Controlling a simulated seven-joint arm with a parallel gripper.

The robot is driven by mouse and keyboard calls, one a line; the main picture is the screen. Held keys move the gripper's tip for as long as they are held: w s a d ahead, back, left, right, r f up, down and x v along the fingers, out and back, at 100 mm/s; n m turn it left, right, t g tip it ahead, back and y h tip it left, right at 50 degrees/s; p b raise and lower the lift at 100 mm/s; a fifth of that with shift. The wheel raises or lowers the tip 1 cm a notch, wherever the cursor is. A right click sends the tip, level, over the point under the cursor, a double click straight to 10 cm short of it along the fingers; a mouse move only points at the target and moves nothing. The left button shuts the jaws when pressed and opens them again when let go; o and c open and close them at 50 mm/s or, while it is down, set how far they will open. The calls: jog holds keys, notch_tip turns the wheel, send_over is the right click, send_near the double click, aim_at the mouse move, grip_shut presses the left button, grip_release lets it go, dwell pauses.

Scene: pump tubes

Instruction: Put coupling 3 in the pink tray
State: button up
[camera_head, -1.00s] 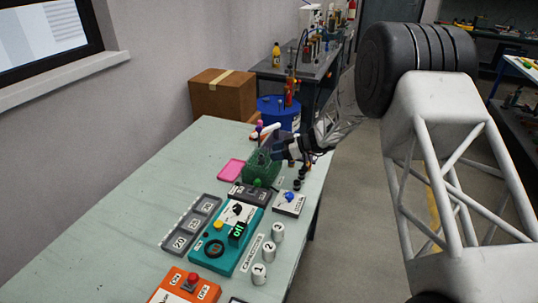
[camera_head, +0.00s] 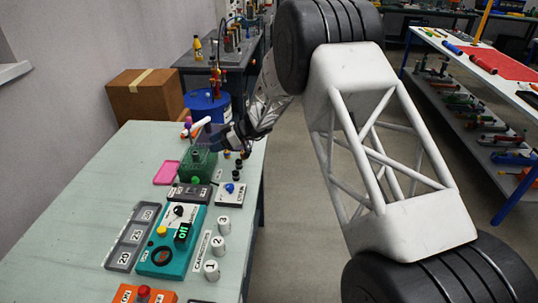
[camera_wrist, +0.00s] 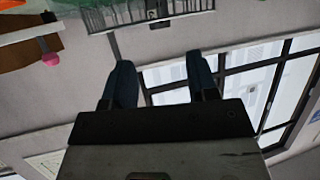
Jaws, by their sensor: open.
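The pink tray (camera_head: 161,180) lies flat on the table to the left of a green basket, and no object shows in it. A white cylinder marked 3 (camera_head: 223,227) stands upright at the table's right side. It is the far one of a row with cylinders 2 (camera_head: 218,248) and 1 (camera_head: 211,270). My gripper (camera_head: 207,138) is over the green basket area, beyond the numbered cylinders and apart from them. In the wrist view its two dark fingers (camera_wrist: 160,62) are spread with nothing between them.
The green basket (camera_head: 197,168) stands below my gripper. A teal device (camera_head: 160,262), a grey tray (camera_head: 122,250) and a white box with a blue knob (camera_head: 231,194) stand nearer. The table's left part is clear.

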jog(key=s+d+r+m+t+h, duration=0.1)
jog(key=s+d+r+m+h, duration=0.3)
jog(key=s+d+r, duration=0.8)
jog(key=s+d+r+m+t+h, duration=0.1)
jog(key=s+d+r+m+h, duration=0.1)
jog(key=s+d+r+m, duration=0.9)
jog(key=s+d+m+t+h, duration=0.4)
jog(key=s+d+m+h, duration=0.2)
jog(key=s+d, duration=1.8)
jog(key=s+h, duration=0.1)
jog(key=s, duration=0.2)
jog(key=shift+s+d+f, duration=0.15)
jog(key=shift+s+f, duration=0.1)
jog(key=shift+o, duration=0.4)
jog(key=shift+w, duration=0.15)
